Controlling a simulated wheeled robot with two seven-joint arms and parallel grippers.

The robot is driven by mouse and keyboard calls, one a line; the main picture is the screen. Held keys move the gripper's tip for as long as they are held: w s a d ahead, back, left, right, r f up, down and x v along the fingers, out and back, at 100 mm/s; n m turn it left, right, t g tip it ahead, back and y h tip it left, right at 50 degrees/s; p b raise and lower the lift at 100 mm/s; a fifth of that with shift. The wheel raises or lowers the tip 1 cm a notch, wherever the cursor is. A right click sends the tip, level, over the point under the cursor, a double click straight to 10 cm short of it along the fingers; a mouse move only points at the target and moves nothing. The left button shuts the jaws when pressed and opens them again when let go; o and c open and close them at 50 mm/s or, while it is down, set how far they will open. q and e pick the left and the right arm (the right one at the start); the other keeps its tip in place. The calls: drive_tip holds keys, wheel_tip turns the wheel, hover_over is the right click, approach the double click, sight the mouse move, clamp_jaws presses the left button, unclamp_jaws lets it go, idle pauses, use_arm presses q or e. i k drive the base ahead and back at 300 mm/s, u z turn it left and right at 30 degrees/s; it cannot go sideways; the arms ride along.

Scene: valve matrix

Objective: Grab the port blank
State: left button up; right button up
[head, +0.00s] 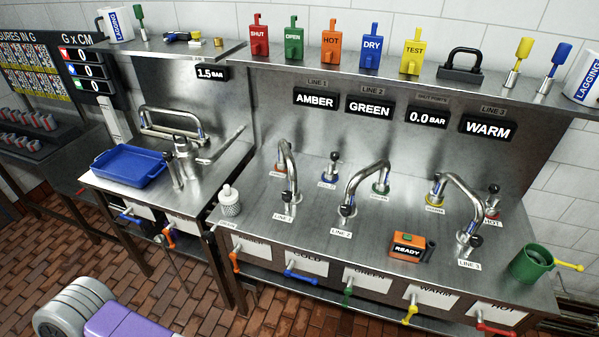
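No thing in view carries a label naming it as the port blank, and I cannot tell for sure which it is. A small brass-coloured plug (218,41) stands near the right end of the upper left shelf. A black block with a loop handle (463,66) sits on the long upper shelf, right of the yellow TEST tag (413,51). Neither of my grippers is in view, and nothing in view is being held.
The steel counter carries curved taps (368,184), a white bottle (230,201), an orange READY box (408,247) and a green mug (530,263). A blue tray (128,166) sits at the left sink. Coloured lever handles line the counter front. The brick floor (190,285) shows free room.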

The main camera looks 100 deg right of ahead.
sight(331, 171)
drive_tip(key=z, duration=1.35)
